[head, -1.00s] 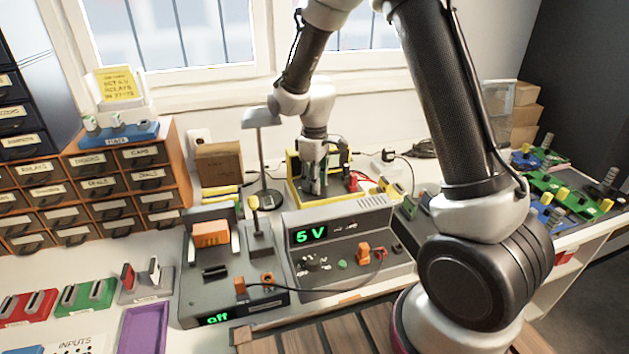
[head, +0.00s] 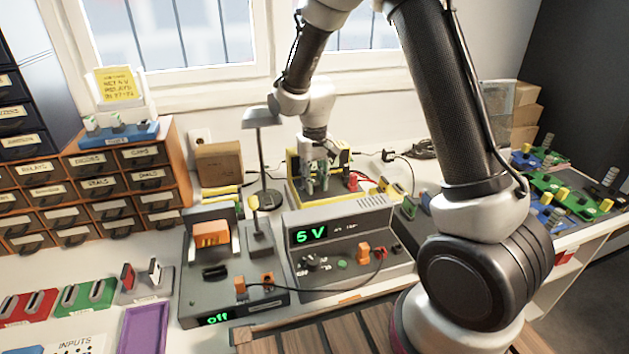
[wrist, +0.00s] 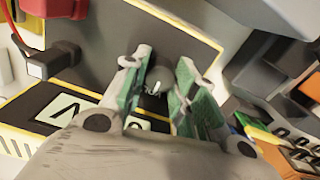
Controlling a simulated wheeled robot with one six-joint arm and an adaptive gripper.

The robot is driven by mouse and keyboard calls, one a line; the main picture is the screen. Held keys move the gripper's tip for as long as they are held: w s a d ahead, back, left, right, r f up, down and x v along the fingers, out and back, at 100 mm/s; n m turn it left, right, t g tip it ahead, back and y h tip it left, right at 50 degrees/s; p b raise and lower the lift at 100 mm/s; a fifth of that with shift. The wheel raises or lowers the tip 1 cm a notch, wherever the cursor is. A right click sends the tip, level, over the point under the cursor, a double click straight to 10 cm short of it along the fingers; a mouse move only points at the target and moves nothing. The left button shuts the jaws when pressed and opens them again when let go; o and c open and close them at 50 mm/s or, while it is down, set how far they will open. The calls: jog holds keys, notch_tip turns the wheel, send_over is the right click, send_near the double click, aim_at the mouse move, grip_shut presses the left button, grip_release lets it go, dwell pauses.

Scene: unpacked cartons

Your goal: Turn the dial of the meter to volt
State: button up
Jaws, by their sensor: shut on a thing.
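The meter (head: 293,178) is a dark box with a yellow frame at the back of the bench, below the window. My gripper (head: 318,184) reaches down to it from above, and its fingers cover part of its face. In the wrist view, my gripper (wrist: 158,95) has its green-padded fingers on either side of the dark round dial (wrist: 157,77), shut on it. A white pointer mark shows on the dial. A pale display (wrist: 68,107) with dark characters is partly hidden by a finger, so its full reading cannot be told.
A grey power supply (head: 350,215) with a green lit display stands in front of the meter. A relay tester (head: 195,290) reading "off" is at its left. A desk lamp (head: 262,125) stands close left of my gripper.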

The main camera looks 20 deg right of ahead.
aim_at(315, 182)
dwell(0.5)
jog(key=o, duration=1.1)
jog(key=shift+c, duration=0.2)
notch_tip(315, 182, up, 12)
jog(key=s+d+r+t, duration=0.1)
jog(key=s+d+r, duration=0.3)
jog(key=s, duration=0.5)
jog(key=s+d+r+m+t, duration=0.1)
jog(key=s+d+r, duration=0.3)
jog(key=s, duration=0.5)
jog(key=s+d+r+t, duration=0.2)
jog(key=s+d, duration=0.4)
jog(key=s, duration=0.3)
jog(key=shift+d+r+m, duration=0.4)
jog(key=shift+r, duration=0.5)
